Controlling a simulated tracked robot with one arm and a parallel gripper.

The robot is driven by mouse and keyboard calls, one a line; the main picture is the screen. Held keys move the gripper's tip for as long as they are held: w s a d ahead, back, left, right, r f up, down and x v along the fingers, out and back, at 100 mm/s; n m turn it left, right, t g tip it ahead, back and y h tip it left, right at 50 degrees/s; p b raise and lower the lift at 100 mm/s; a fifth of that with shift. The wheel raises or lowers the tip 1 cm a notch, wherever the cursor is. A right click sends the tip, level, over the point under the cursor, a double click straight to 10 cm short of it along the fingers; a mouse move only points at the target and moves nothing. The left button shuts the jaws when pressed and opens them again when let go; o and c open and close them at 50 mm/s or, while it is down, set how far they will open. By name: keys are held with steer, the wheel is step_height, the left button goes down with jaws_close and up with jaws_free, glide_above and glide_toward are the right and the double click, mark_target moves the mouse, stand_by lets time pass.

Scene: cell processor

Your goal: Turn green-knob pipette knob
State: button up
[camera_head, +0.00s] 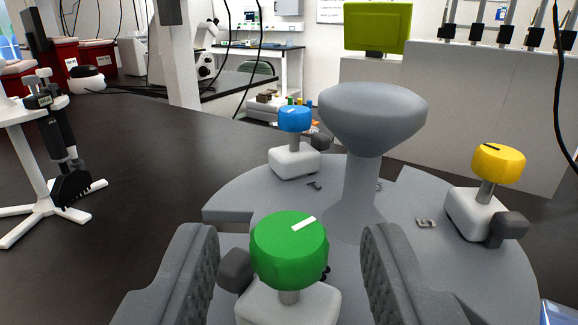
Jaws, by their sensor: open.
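The green knob (288,255) tops a white pipette body (262,306) at the front of the round grey carousel. A white mark on its top points to the upper right. A dark grey side piece sticks out at its left. My gripper (290,250) is open. One finger stands to the left of the green knob and the other to the right, with gaps on both sides. The lower part of the green-knob pipette is cut off by the frame's bottom edge.
On the carousel (232,200) stand a blue-knob pipette (295,119) at the back left, a yellow-knob pipette (498,165) at the right, and a tall grey central post (362,190). A white stand with a black multi-tip pipette (60,140) is at the left. Dark floor lies between.

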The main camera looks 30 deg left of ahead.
steer(key=shift+x, duration=1.35)
jaws_close()
steer(key=shift+d+r+p, duration=0.1)
steer(key=shift+p, duration=0.4)
steer(key=shift+r+n+y+p, duration=0.15)
steer(key=shift+n+y+p, duration=0.25)
steer(key=shift+p, duration=0.65)
steer(key=shift+n+g+y+p, duration=0.5)
steer(key=shift+g+y+p, duration=0.15)
steer(key=shift+p, duration=0.5)
